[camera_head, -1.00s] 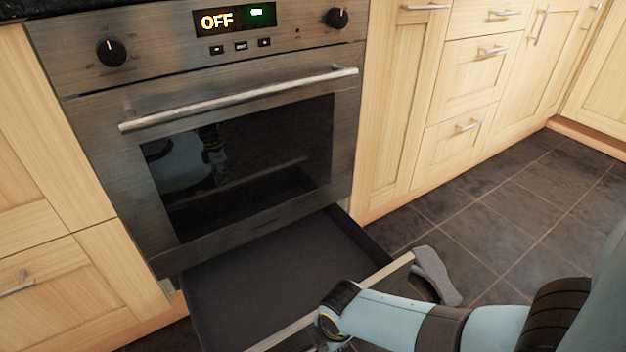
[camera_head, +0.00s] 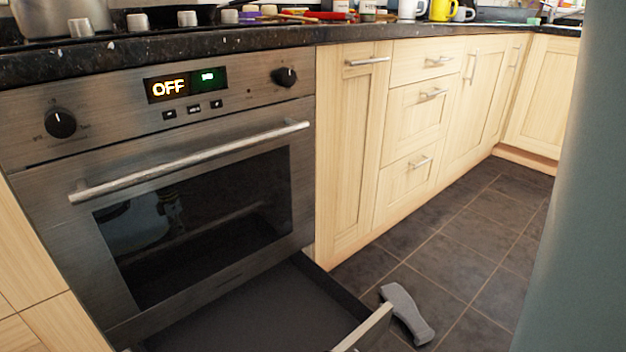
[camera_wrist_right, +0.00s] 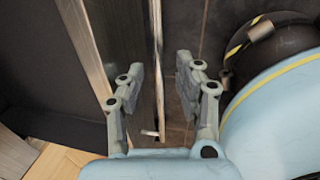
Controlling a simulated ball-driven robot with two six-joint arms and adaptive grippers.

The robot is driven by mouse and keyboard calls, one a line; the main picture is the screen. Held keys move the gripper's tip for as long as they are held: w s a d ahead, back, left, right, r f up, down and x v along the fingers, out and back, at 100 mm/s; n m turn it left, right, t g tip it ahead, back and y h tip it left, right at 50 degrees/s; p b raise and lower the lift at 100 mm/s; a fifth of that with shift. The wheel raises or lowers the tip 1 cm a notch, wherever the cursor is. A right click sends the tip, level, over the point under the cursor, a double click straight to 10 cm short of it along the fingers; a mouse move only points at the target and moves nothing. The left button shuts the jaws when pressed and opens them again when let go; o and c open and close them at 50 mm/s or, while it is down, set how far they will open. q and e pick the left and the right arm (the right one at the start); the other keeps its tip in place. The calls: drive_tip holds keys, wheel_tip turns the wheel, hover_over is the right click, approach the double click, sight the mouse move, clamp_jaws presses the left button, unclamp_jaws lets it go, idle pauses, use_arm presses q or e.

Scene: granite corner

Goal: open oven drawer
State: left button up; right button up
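The oven drawer (camera_head: 255,312) is pulled out below the oven (camera_head: 215,190), its dark inside showing. Its pale front edge (camera_head: 362,328) is at the bottom of the head view, mostly cut off. In the right wrist view, my right gripper (camera_wrist_right: 160,88) has its two fingers apart. A thin bar (camera_wrist_right: 157,50), probably the drawer's handle, runs between them, with a gap on each side. A pale edge (camera_wrist_right: 88,45), likely of the drawer front, is left of the fingers. My left gripper is in neither view.
A grey object (camera_head: 407,312), unclear in kind, shows beside the drawer's front right corner. The oven door is shut, with a long metal handle (camera_head: 190,160). Pale cabinets (camera_head: 410,130) line the right. Dark floor tiles (camera_head: 450,255) in front of them are clear.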

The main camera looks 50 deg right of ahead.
wheel_tip(320, 180, up, 12)
drive_tip(key=s, duration=0.2)
drive_tip(key=shift+s+a, duration=0.15)
drive_tip(key=shift+a, duration=0.1)
idle(0.4)
drive_tip(key=shift+f, duration=0.15)
